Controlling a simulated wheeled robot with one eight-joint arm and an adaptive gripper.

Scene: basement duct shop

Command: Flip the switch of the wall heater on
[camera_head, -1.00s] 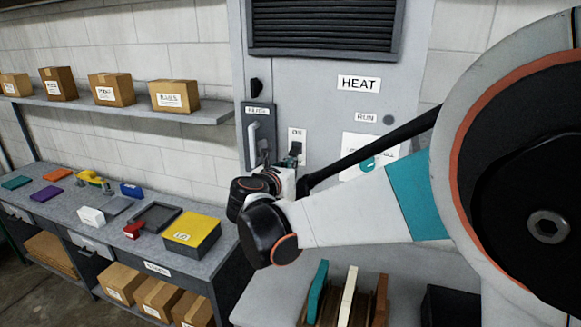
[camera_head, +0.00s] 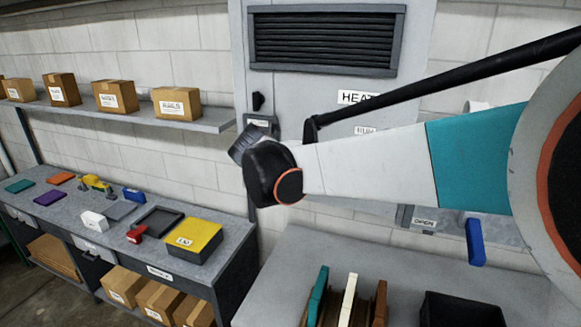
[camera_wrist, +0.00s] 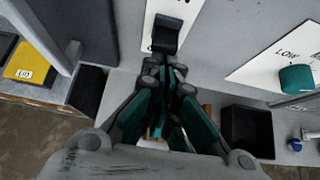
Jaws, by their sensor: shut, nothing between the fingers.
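The wall heater is a grey cabinet (camera_head: 305,93) with a dark louvred vent and a HEAT label (camera_head: 352,98). Its switch is hidden behind my arm in the head view. In the wrist view the black switch (camera_wrist: 167,33) stands out from a white plate (camera_wrist: 183,10) at the top middle. My gripper (camera_wrist: 163,68) is shut and empty, with its fingertips just below the switch in the picture. I cannot tell whether they touch it. The switch's position is also unclear. The gripper fingers are hidden in the head view.
A teal knob (camera_wrist: 297,78) beside a LOW mark sits right of the switch. A grey handle or post (camera_wrist: 63,60) stands out on the left. Below are a bench with a black bin (camera_wrist: 246,134) and upright coloured boards (camera_head: 347,300). A workbench (camera_head: 225,240) with several items stands left.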

